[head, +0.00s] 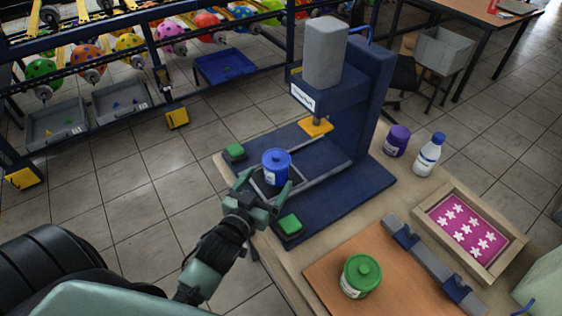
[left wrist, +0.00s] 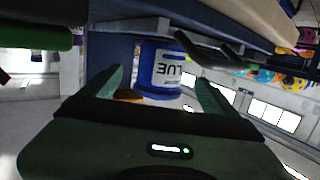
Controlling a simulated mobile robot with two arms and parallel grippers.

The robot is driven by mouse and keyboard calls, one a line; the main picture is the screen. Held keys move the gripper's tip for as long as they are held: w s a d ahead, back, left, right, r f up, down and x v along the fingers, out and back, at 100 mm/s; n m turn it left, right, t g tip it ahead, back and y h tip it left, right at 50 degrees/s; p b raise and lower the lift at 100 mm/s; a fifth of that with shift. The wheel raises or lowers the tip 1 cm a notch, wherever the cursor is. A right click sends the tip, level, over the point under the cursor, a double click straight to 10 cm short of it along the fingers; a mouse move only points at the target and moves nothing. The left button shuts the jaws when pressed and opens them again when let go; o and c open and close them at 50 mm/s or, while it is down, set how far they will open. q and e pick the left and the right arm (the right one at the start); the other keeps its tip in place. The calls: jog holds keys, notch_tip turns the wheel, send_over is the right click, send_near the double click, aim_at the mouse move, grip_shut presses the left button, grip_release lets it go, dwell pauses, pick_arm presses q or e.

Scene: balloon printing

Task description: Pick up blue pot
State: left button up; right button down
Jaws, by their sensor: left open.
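The blue pot (head: 276,166) stands upright on the dark blue press machine, in the small dark tray at its front. My left gripper (head: 264,186) is open at the near side of the pot, its two fingers spread to either side of it. In the left wrist view the pot (left wrist: 163,70) appears upside down with its white label facing the camera, beyond and between the open fingertips (left wrist: 160,82). I cannot tell whether either finger touches it. My right gripper is not in view.
Green buttons (head: 235,152) (head: 290,225) flank the tray, and the press head (head: 325,55) rises behind. A green pot (head: 361,275), purple pot (head: 396,140), white bottle (head: 428,155) and wooden frame with a pink star sheet (head: 466,224) stand to the right. Balloon racks line the back left.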

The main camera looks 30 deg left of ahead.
aim_at(272, 176)
pick_arm(q)
jog(key=shift+w, duration=0.45)
jog(key=shift+w+a+f, duration=0.1)
jog(key=shift+w+f, duration=0.05)
jog(key=shift+w, duration=0.65)
jog(key=w, duration=0.1)
jog(key=w+f+p, duration=0.1)
jog(key=w, duration=0.1)
jog(key=shift+w+a, duration=0.1)
jog(key=shift+w, duration=0.2)
jog(key=shift+w+f, duration=0.1)
jog(key=shift+w, duration=0.1)
jog(key=c, duration=1.7)
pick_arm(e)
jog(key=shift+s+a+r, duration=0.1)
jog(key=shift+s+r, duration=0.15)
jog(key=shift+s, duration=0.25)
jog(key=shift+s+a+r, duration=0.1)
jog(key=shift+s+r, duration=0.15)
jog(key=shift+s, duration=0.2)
